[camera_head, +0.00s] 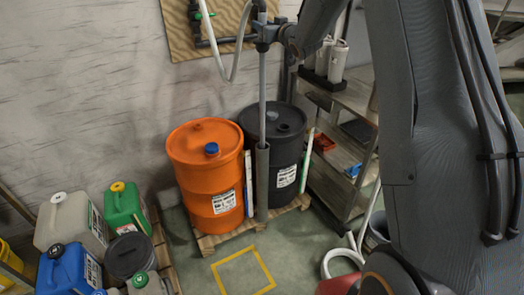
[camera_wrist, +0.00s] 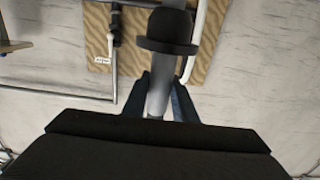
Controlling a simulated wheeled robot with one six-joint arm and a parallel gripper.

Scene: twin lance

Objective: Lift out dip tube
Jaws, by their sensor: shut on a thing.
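The dip tube (camera_head: 262,90) is a long, thin grey tube, standing upright in the head view. My gripper (camera_head: 270,36) is shut on it near its top, just below a dark fitting. In the wrist view the fingers (camera_wrist: 160,100) close on both sides of the grey tube, below a black collar (camera_wrist: 167,45). The orange drum (camera_head: 190,175) has a blue cap (camera_head: 211,148). The black drum (camera_head: 290,150) stands to its right.
Both drums stand on a wooden pallet (camera_head: 208,244). A wooden board with pipes (camera_head: 185,30) is on the wall behind. A shelf rack (camera_head: 350,100) stands to the right. Jerrycans, including a green one (camera_head: 125,208), stand at left. A yellow floor square (camera_head: 243,272) is empty.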

